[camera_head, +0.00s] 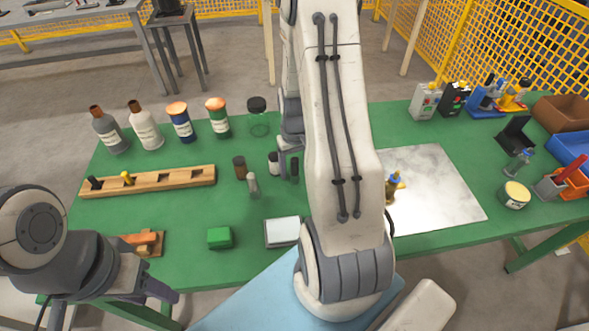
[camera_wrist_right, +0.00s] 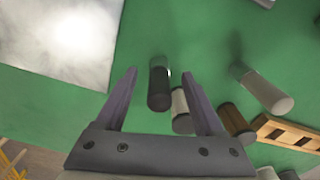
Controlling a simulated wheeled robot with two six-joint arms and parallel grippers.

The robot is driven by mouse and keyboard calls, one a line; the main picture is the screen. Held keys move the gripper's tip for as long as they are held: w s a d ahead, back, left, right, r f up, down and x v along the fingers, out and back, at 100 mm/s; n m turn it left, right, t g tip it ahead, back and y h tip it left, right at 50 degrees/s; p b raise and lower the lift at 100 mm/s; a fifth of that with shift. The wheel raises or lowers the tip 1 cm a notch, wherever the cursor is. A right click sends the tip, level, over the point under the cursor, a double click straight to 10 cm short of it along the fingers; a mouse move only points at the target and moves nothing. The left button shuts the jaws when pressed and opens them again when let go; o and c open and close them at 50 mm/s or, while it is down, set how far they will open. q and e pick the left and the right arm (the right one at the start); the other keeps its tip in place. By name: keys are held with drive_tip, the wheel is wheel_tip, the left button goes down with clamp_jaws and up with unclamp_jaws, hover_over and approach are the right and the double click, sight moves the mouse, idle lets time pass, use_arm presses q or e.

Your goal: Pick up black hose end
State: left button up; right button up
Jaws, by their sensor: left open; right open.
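The black hose end (camera_wrist_right: 159,88), a short black cylinder with a greyish far end, lies between the spread fingers of my right gripper (camera_wrist_right: 158,74) in the right wrist view. The fingers are open and appear apart from it. In the head view a black cylinder (camera_head: 294,168), apparently the same piece, stands on the green table just left of my right arm. My right gripper (camera_head: 289,149) is partly hidden there by its own arm. My left gripper (camera_head: 162,296) is open at the table's near left edge, away from the hose end.
Close by stand a white black-capped cylinder (camera_wrist_right: 182,110), a brown one (camera_wrist_right: 236,122) and a grey one (camera_wrist_right: 265,92). A wooden rack (camera_head: 190,177), a green block (camera_head: 220,238) and a white box (camera_head: 282,232) are left. A metal plate (camera_head: 440,190) lies right.

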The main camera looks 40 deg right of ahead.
wheel_tip(320, 180, down, 2)
drive_tip(key=shift+f, duration=0.15)
clamp_jaws()
